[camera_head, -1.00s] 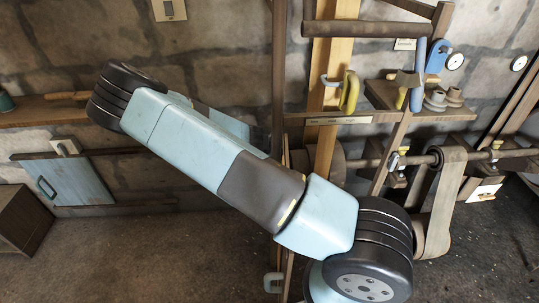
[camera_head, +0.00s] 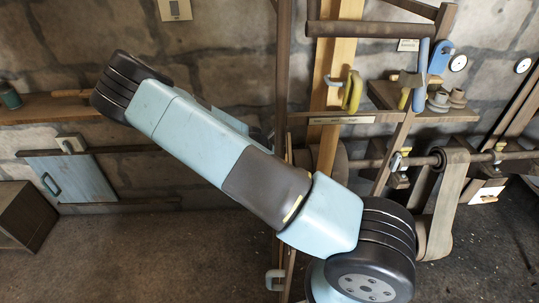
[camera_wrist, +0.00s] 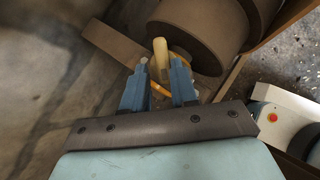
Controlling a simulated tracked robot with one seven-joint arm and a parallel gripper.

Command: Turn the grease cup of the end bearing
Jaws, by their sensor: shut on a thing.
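In the wrist view, my gripper (camera_wrist: 159,70) has its two blue fingers on either side of a short pale-yellow cylinder (camera_wrist: 161,52), which looks like the grease cup. The jaws are shut on it, though the contact is partly hidden by the fingers. Orange-yellow parts, perhaps of the end bearing (camera_wrist: 185,64), show behind and between the fingers. A large brown drum or pulley (camera_wrist: 205,38) is just beyond the cup. In the head view my arm covers the gripper, and I cannot make out the held cup there.
A line shaft with a wide belt (camera_head: 443,205) runs at the right. Further bearings with yellow cups (camera_head: 497,146) sit along it. A wooden post (camera_head: 329,100) and a shelf (camera_head: 430,113) with small parts stand behind my arm. The floor (camera_head: 150,250) at lower left is clear.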

